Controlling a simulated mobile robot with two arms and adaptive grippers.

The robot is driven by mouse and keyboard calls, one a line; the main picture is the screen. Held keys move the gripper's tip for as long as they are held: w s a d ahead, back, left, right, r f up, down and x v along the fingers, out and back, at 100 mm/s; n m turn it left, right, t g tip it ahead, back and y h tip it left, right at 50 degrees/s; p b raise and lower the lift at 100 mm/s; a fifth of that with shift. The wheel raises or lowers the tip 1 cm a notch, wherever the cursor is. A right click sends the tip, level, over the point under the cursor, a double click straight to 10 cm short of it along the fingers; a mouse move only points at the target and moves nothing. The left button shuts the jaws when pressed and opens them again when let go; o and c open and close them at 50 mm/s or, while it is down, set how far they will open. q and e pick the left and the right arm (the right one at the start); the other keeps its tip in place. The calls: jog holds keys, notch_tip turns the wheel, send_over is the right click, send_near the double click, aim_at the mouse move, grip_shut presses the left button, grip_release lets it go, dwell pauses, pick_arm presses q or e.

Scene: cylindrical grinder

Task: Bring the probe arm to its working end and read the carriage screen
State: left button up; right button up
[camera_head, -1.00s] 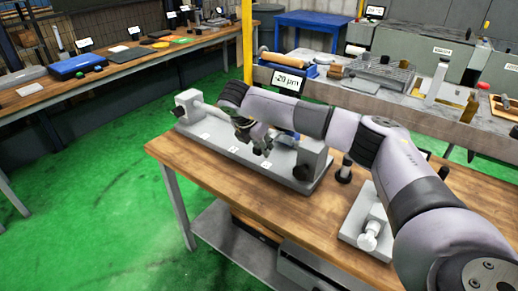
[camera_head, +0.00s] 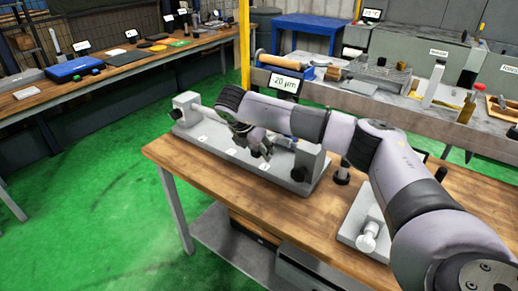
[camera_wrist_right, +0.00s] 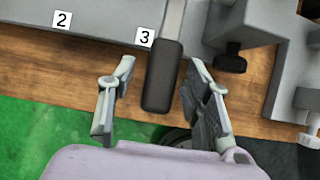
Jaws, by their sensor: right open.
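The grey bench fixture (camera_head: 240,158) stands on the wooden table with numbered labels along its front. In the right wrist view, a dark-gripped probe arm (camera_wrist_right: 163,75) extends past the fixture's edge beside the label 3 (camera_wrist_right: 145,37). My right gripper (camera_wrist_right: 161,68) is open, its fingers on either side of that dark grip, with a visible gap at the left finger; contact on the right is unclear. In the head view my right gripper (camera_head: 260,150) partly hides the fixture. The carriage screen (camera_head: 285,82) behind shows about 20 µm; its sign is unclear. My left gripper is out of view.
An upright black knob (camera_head: 342,172) and a grey block with a pale knob (camera_head: 368,236) stand right of the fixture. The wooden table (camera_head: 240,190) has bare room in front. A grey machine bed with parts lies behind. Green floor is open at left.

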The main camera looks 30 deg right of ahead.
jog(key=v, duration=1.2)
dwell(0.9)
